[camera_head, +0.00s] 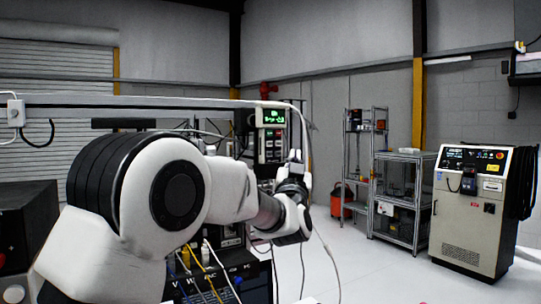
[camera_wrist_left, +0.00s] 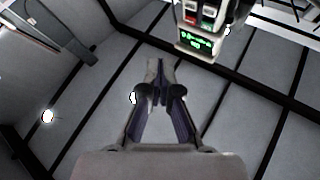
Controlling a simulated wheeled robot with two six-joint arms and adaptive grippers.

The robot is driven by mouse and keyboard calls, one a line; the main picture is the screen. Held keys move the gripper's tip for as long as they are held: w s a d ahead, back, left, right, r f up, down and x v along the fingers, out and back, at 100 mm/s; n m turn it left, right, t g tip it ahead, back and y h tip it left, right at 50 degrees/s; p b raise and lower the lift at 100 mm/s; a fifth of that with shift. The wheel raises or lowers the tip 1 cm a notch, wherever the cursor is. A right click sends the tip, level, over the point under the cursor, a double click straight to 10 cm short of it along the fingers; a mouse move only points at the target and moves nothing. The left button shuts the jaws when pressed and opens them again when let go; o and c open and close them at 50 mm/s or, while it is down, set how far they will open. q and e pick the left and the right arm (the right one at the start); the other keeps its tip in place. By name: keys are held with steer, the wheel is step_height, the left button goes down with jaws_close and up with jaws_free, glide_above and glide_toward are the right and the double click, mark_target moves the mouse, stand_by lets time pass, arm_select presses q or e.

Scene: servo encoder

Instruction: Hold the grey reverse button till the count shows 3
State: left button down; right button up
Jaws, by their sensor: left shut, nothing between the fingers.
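A pendant-like control box (camera_head: 269,135) with a lit green display (camera_head: 273,116) hangs near the middle of the head view. Buttons show below the display, one of them red. My left gripper (camera_head: 296,157) is shut and empty, just right of the box in that view; I cannot tell whether it touches it. In the left wrist view, my left gripper (camera_wrist_left: 157,63) points up, and the box (camera_wrist_left: 206,14) with its green display (camera_wrist_left: 200,42) is at the top, right of the fingertips. The count is too small to read. I cannot pick out the grey reverse button. My right gripper is not in view.
A panel with yellow, white and blue cables (camera_head: 212,277) is below my left forearm. A wire shelf (camera_head: 402,190) and a beige control cabinet (camera_head: 468,215) stand at the right. A loose white cable hangs near the gripper. The floor between is clear.

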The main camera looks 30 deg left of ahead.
mark_target(269, 154)
arm_select(q)
steer(key=shift+w+a+f+p, duration=0.1)
steer(key=shift+w+a+p, duration=0.55)
steer(key=shift+a, duration=0.65)
steer(key=shift+w+a+p, duration=0.35)
steer(key=shift+w+a, duration=0.55)
steer(key=shift+a, duration=0.35)
steer(key=shift+w+a+f+p, duration=0.1)
steer(key=shift+w+a+p, duration=0.55)
steer(key=shift+a, duration=0.65)
steer(key=shift+w+r, duration=0.1)
steer(key=shift+w, duration=0.1)
steer(key=shift+w+a, duration=0.15)
steer(key=shift+a, duration=0.25)
